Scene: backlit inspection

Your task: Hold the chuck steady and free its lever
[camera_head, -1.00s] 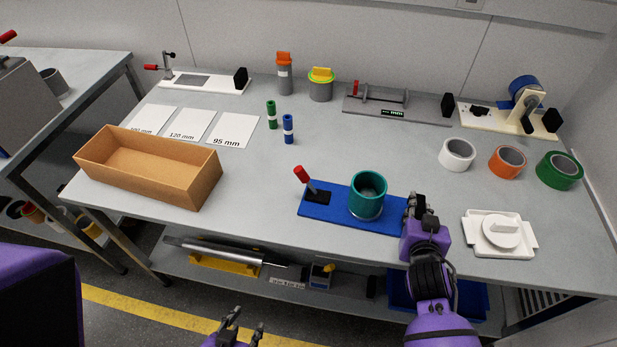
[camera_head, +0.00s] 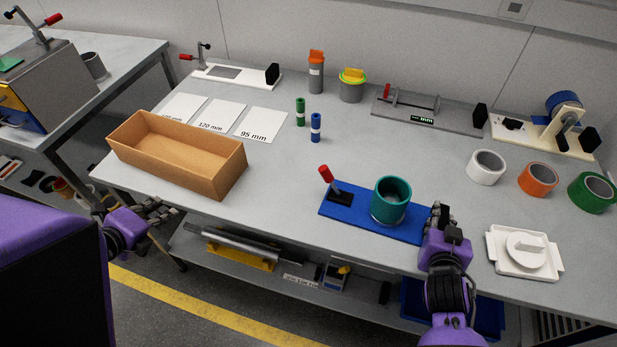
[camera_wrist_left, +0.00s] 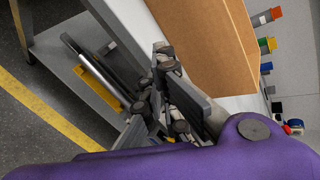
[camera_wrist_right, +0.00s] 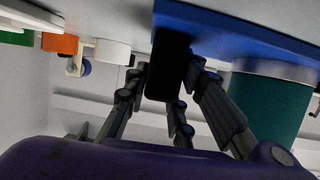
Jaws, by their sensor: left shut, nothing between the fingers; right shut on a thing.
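The chuck is a blue plate (camera_head: 350,215) near the table's front edge. A teal ring-shaped cylinder (camera_head: 391,201) stands upright on it. Its lever (camera_head: 327,176) has a red grip and rises tilted from a black block at the plate's left end. My right gripper (camera_head: 440,217) is at the plate's right end; in the right wrist view it is shut on a black block (camera_wrist_right: 169,66) fixed to the blue plate (camera_wrist_right: 235,33). My left gripper (camera_head: 162,213) is shut and empty, off the table's front edge below the cardboard box, well left of the lever.
The open cardboard box (camera_head: 178,182) stands at the table's front left. A white fixture (camera_head: 524,250) lies right of my right gripper, with tape rolls (camera_head: 538,179) behind it. Green and blue cylinders (camera_head: 316,127) stand behind the lever. The table between box and chuck is clear.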

